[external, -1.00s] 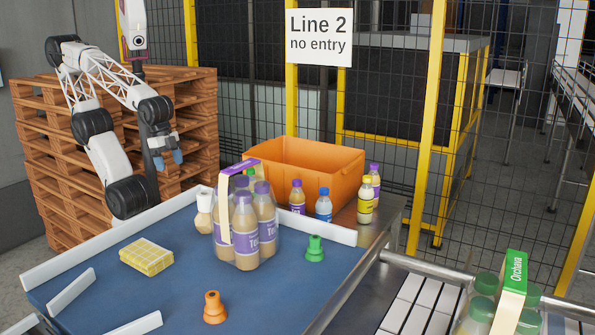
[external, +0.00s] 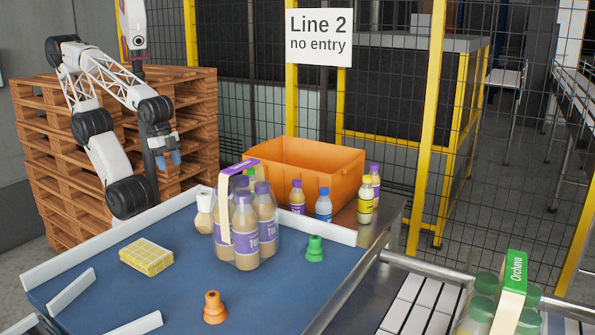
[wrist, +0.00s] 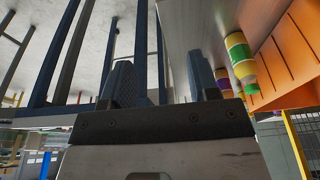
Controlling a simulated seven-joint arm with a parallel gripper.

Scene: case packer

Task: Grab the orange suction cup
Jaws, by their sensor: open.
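The orange suction cup (external: 214,308) stands upright on the blue table surface (external: 185,265), near its front edge in the external view. My gripper (external: 168,160) is high up at the back left, above and behind the table, far from the orange cup. Its blue fingers are apart with nothing between them. In the wrist view my gripper (wrist: 165,85) shows two blue fingers spread apart; the orange suction cup is not visible there. A green suction cup (external: 315,249) stands at the right side of the table.
A yellow checked sponge (external: 147,256) lies left. White rails (external: 110,240) edge the table. An orange crate (external: 290,155) and loose bottles stand behind. Blue surface around the orange cup is clear.

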